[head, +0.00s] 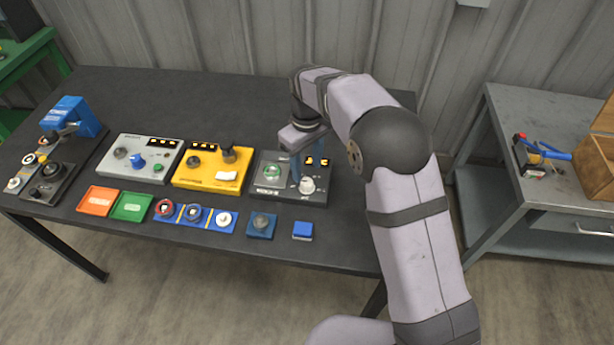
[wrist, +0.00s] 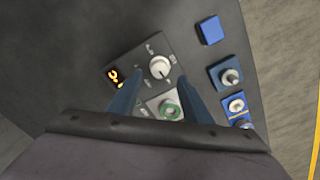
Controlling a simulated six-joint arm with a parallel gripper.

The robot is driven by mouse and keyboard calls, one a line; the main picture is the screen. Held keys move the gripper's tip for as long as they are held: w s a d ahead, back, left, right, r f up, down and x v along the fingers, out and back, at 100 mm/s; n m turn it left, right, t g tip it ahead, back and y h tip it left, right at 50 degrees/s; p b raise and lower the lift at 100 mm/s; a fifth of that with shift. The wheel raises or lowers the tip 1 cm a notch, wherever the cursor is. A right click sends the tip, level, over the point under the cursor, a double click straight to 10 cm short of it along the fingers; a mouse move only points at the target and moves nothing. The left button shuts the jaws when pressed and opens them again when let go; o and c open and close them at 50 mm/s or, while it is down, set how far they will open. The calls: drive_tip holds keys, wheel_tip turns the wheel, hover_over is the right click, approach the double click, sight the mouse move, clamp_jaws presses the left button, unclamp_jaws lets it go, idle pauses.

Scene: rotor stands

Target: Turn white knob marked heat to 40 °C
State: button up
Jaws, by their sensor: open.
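The white knob (head: 307,185) stands on the right part of a dark grey device (head: 318,198). In the wrist view the white knob (wrist: 160,68) shows with small white markings around it, too small to read. My gripper (head: 300,180) is over this device. In the wrist view its two blue fingers (wrist: 156,88) are apart, with the white knob just beyond the gap between their tips and nothing held. A small amber display (wrist: 115,74) is lit on the device; I cannot read its value for certain. A green ring-shaped part (wrist: 170,110) lies between the fingers lower in that view.
A yellow device (head: 205,180) and a light grey device (head: 140,155) stand to the left. Blue blocks (head: 302,230) and small trays (head: 132,206) lie along the front. A side table (head: 545,190) is at the right. The table's back is clear.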

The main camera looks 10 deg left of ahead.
sight(307, 182)
drive_tip(key=shift+f+p, duration=0.85)
drive_tip(key=shift+f, duration=1.95)
drive_tip(key=shift+c, duration=0.7)
drive_tip(key=c, duration=0.9)
